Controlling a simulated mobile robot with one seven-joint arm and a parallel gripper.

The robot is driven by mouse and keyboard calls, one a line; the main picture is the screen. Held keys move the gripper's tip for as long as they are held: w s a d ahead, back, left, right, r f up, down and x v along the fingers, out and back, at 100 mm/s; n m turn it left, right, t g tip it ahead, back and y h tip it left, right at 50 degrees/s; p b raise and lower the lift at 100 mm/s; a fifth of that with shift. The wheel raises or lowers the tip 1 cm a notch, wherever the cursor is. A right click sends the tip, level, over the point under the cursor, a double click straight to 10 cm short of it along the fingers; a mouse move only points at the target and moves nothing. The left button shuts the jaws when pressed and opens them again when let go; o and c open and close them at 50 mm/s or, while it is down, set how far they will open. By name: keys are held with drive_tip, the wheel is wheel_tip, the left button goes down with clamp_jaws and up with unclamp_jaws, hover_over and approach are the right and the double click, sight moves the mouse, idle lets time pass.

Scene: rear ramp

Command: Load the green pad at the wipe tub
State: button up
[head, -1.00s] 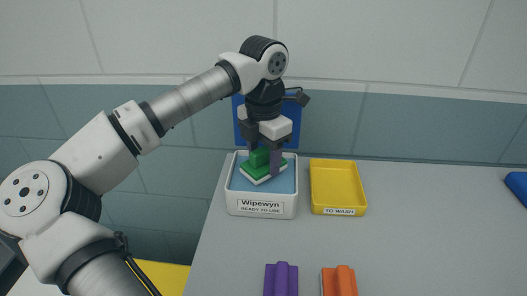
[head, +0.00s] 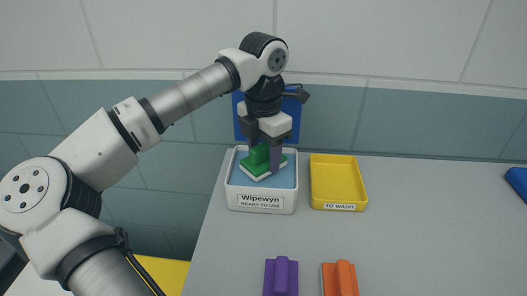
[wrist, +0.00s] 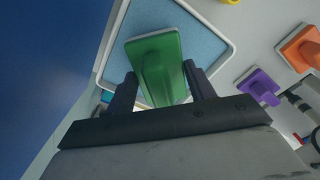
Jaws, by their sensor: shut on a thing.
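The green pad (head: 264,164) has a green top with a raised grip and a white underside. It is at the wipe tub (head: 261,203), a white box labelled "Wipewyn READY TO USE" with a light blue inside. My gripper (head: 265,157) points down over the tub and is shut on the pad's grip. In the wrist view the pad (wrist: 158,62) lies between my two fingers, over the blue surface. I cannot tell whether its underside touches the blue surface.
An empty yellow tray (head: 337,183) labelled "TO WASH" stands right of the tub. A purple pad (head: 281,277) and an orange pad (head: 340,279) lie nearer on the grey counter (head: 430,220). A blue thing (head: 517,184) is at the far right. The counter's right half is mostly clear.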

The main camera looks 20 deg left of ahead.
sight(263, 145)
drive_tip(key=shift+f+b, duration=0.4)
drive_tip(key=shift+f, duration=0.1)
idle(1.4)
drive_tip(key=shift+r, duration=0.1)
drive_tip(key=shift+r+p, duration=2.25)
drive_tip(key=shift+r, duration=1.25)
drive_tip(key=shift+s+f, duration=0.1)
